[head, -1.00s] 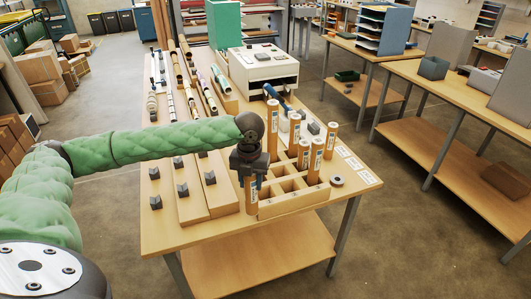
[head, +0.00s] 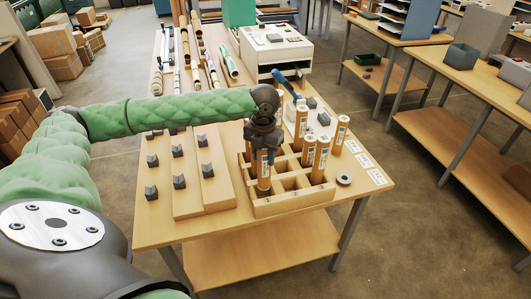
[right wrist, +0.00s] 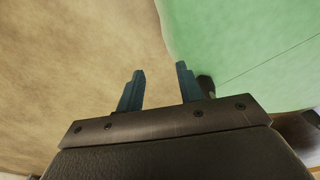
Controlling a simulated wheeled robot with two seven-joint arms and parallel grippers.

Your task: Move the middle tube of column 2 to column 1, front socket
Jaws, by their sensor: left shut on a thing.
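The wooden tube rack (head: 292,208) stands near the front of the table, with a grid of square sockets. My left gripper (head: 263,152) is shut on an orange-brown tube (head: 264,178) with a white and blue label. The tube is upright at the rack's left column, towards the front. Whether its lower end is inside a socket or just above it I cannot tell. Other labelled tubes stand in the rack, such as one (head: 320,160) at the right and one (head: 308,152) beside it. My right gripper (right wrist: 160,88) shows two blue fingers apart with nothing between them.
A tube (head: 341,134) stands by the rack's right back side. Boards with dark V-blocks (head: 179,182) lie to the left. The white laminator (head: 275,50) stands behind.

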